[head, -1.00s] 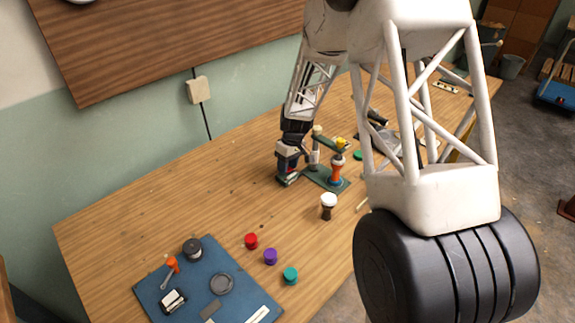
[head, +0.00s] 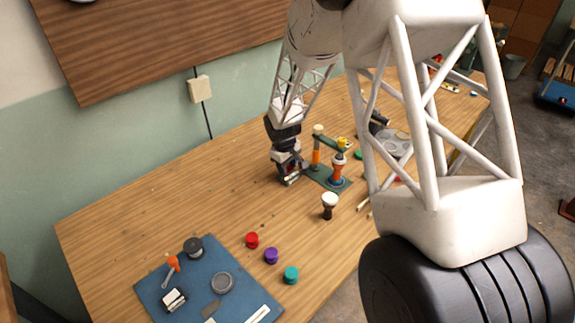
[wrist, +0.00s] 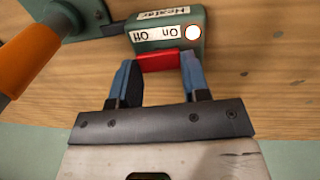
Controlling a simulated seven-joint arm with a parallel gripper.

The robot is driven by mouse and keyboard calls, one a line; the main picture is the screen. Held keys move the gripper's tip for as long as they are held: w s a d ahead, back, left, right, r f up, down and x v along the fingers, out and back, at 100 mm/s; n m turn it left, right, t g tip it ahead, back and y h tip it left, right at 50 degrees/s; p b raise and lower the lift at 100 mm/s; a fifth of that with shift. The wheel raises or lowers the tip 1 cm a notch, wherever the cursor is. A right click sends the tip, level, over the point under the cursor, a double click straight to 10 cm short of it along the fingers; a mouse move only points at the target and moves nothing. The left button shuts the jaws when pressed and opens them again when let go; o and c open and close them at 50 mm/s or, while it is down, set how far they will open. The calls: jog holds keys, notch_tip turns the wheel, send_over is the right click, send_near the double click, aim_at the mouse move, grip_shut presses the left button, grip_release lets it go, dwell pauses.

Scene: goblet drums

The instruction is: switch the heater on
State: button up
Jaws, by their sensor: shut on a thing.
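In the wrist view, a dark green switch box (wrist: 147,46) carries upside-down labels reading Heater, On and Off. A round white spot with a red rim (wrist: 193,33) sits beside the On label. A red switch piece (wrist: 160,61) sticks out of the box side facing me. My gripper (wrist: 160,73) has its blue-grey fingers on both sides of this red piece and is shut on it. In the head view, my gripper (head: 290,177) is low at the left end of the green stand (head: 322,179), largely covering the switch box.
An orange handle (wrist: 30,60) is close left of the box in the wrist view. On the table, a small goblet drum (head: 329,204) and red (head: 252,240), purple (head: 271,256) and teal (head: 291,275) pieces stand nearer. A blue mat (head: 235,268) holds tools. The table's left is clear.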

jog(key=o, duration=0.9)
jog(key=shift+r, duration=0.2)
jog(key=shift+s+a+r, duration=0.1)
jog(key=shift+r, duration=1.15)
jog(key=shift+s+a+r, duration=0.1)
jog(key=shift+s+r, duration=0.05)
jog(key=shift+r, duration=1.05)
jog(key=shift+s+a+r, duration=0.1)
jog(key=shift+r, duration=1.15)
